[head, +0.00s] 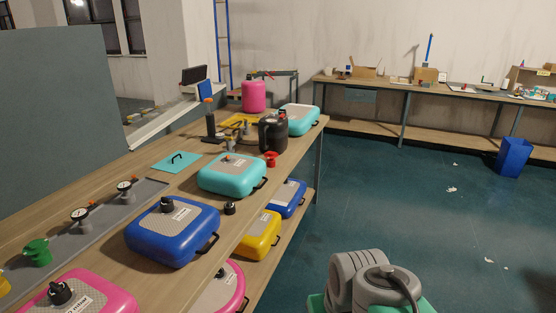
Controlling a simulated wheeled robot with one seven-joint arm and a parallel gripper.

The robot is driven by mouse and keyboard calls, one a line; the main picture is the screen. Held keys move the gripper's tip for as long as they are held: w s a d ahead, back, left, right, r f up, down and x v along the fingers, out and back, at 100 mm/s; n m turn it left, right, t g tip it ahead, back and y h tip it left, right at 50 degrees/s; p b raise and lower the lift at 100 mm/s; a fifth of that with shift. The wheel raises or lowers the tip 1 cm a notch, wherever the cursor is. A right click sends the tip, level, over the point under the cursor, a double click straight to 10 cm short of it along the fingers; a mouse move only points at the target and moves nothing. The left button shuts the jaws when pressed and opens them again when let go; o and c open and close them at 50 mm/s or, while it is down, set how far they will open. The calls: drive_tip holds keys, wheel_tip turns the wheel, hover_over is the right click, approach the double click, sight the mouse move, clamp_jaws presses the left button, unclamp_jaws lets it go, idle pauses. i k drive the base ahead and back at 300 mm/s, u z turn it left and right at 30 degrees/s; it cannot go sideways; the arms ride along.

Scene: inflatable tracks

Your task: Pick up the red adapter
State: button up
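The red adapter (271,159) is a small, bright red, flanged piece. It sits on the wooden workbench (147,164) near its right edge, toward the far end. It stands just in front of a black canister (273,133) and beyond a turquoise inflatable case (232,174). Its fine shape is too small to tell. My gripper does not show in the head view, so its fingers cannot be seen.
A blue case (173,237) and a pink case (78,296) lie nearer on the bench. A small black cap (229,208) sits at the bench edge. Yellow (254,236) and blue cases fill the lower shelf. The green floor (400,200) to the right is mostly clear.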

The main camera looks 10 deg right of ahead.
sight(270, 155)
drive_tip(key=z, duration=0.55)
drive_tip(key=i, duration=3.85)
drive_tip(key=u, duration=4.25)
